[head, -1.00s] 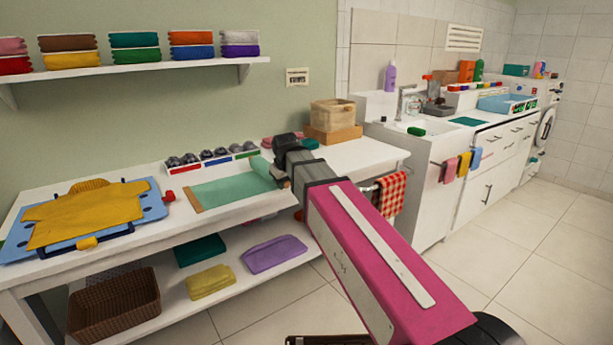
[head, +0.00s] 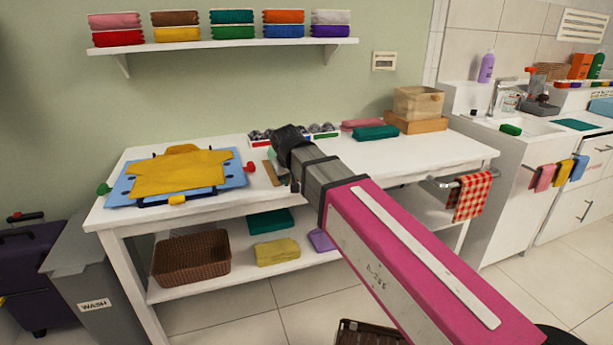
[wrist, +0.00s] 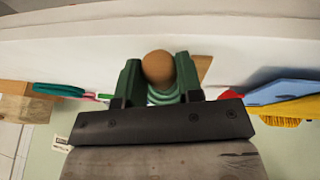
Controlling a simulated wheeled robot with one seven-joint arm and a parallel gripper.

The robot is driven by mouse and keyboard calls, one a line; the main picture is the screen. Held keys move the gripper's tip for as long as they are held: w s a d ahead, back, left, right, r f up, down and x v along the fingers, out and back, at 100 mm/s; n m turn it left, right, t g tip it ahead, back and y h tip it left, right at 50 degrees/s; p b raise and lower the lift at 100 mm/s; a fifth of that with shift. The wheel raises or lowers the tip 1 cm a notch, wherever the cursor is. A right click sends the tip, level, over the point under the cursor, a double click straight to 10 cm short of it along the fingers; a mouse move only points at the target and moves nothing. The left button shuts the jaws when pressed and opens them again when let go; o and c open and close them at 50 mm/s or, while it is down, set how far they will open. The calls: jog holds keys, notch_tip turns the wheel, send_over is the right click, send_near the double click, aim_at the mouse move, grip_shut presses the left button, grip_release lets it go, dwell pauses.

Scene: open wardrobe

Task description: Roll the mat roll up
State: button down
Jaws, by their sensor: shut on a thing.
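The mat roll shows only in part in the head view: a small green edge (head: 273,154) and its wooden end strip (head: 271,173) lie on the white table beside the blue board. The rest is hidden behind my gripper (head: 283,158). In the wrist view, the round wooden end of the roll's core (wrist: 158,67) and green coils (wrist: 162,97) sit between the two dark green fingers of my gripper (wrist: 160,78). The fingers are shut on the roll from both sides.
A blue board with a yellow garment (head: 180,170) lies close on the left. A divided tray of dark balls (head: 325,130) stands behind my gripper. Folded cloths (head: 376,132) and a box (head: 418,103) are at the right. The table's middle right is clear.

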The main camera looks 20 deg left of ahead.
jog(key=shift+s+a, duration=0.35)
jog(key=shift+a, duration=0.2)
jog(key=c, duration=0.8)
grip_release()
jog(key=shift+s+a, duration=0.1)
jog(key=shift+r, duration=0.1)
jog(key=v, duration=1)
jog(key=shift+s+r, duration=0.1)
jog(key=shift+r, duration=0.2)
